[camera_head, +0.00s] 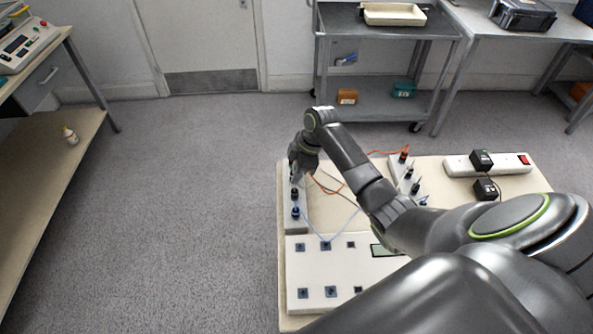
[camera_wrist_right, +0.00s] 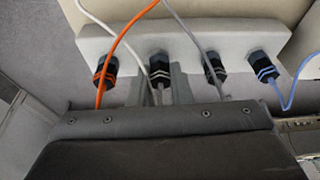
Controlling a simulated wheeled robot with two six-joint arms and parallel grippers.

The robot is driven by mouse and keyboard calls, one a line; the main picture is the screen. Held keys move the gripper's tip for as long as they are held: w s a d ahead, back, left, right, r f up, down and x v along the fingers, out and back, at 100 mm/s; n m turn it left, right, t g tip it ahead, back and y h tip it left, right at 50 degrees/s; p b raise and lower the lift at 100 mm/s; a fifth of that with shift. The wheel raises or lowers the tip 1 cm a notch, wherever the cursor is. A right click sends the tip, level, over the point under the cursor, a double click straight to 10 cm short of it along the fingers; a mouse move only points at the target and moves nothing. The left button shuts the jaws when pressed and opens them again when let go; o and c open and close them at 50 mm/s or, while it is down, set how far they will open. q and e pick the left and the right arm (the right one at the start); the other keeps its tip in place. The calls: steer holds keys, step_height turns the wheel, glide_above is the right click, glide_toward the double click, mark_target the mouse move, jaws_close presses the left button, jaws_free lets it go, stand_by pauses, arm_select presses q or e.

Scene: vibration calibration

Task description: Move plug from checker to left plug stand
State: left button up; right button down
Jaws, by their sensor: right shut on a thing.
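My right gripper (camera_head: 296,172) is at the left plug stand (camera_head: 306,219), low over its far half. In the right wrist view its two fingers (camera_wrist_right: 160,92) are shut on the white-ringed plug (camera_wrist_right: 158,66), which has a white cable and sits in line with the others at the stand. Beside it at the stand are the orange-ringed plug (camera_wrist_right: 106,70), the grey-ringed plug (camera_wrist_right: 215,69) and the blue-ringed plug (camera_wrist_right: 262,66). How deep the held plug sits is hidden. The checker (camera_head: 330,275) is a white box with several square sockets. My left gripper is not in view.
A second plug stand (camera_head: 398,172) with several plugs stands beyond my right forearm. A white power strip (camera_head: 515,165) with black adapters lies at the back right. Loose orange, white and blue cables cross the table between stands and checker. Open floor lies to the left.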

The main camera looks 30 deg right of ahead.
steer(key=shift+f+p, duration=0.15)
steer(key=shift+p, duration=0.15)
stand_by(0.5)
steer(key=c, duration=1.2)
jaws_free()
steer(key=shift+c, duration=0.2)
steer(key=shift+p+v, duration=2.5)
steer(key=shift+p, duration=0.15)
